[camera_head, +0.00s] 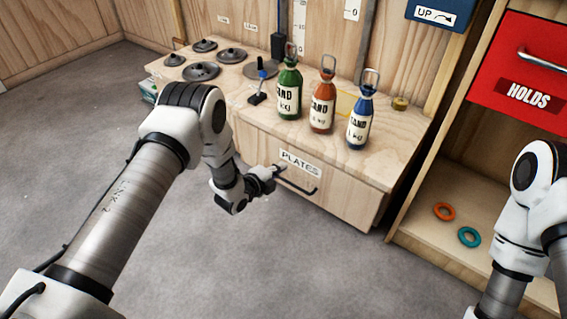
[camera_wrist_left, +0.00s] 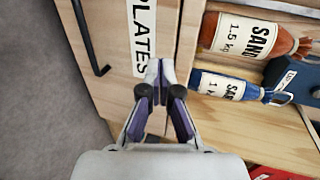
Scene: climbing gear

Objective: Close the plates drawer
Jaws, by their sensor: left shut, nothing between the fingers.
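The plates drawer (camera_head: 335,203) is a pale wooden front under the bench top, with a white PLATES label (camera_head: 300,162) and a dark bar handle (camera_head: 297,187). I cannot tell whether a gap remains between its front and the bench. My left gripper (camera_head: 281,171) is shut and empty, its fingertips at the drawer front by the label. In the left wrist view the shut fingertips (camera_wrist_left: 160,66) lie over the label's end (camera_wrist_left: 142,45), with the handle (camera_wrist_left: 90,40) off to the left. Contact is unclear. My right gripper is out of view; only its arm shows.
Green (camera_head: 289,92), orange (camera_head: 323,103) and blue (camera_head: 360,120) sand bottles stand on the bench top (camera_head: 372,168) above the drawer. Several dark weight plates (camera_head: 201,71) lie at its left. A shelf with orange (camera_head: 444,211) and teal (camera_head: 469,237) rings is right. Floor in front is clear.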

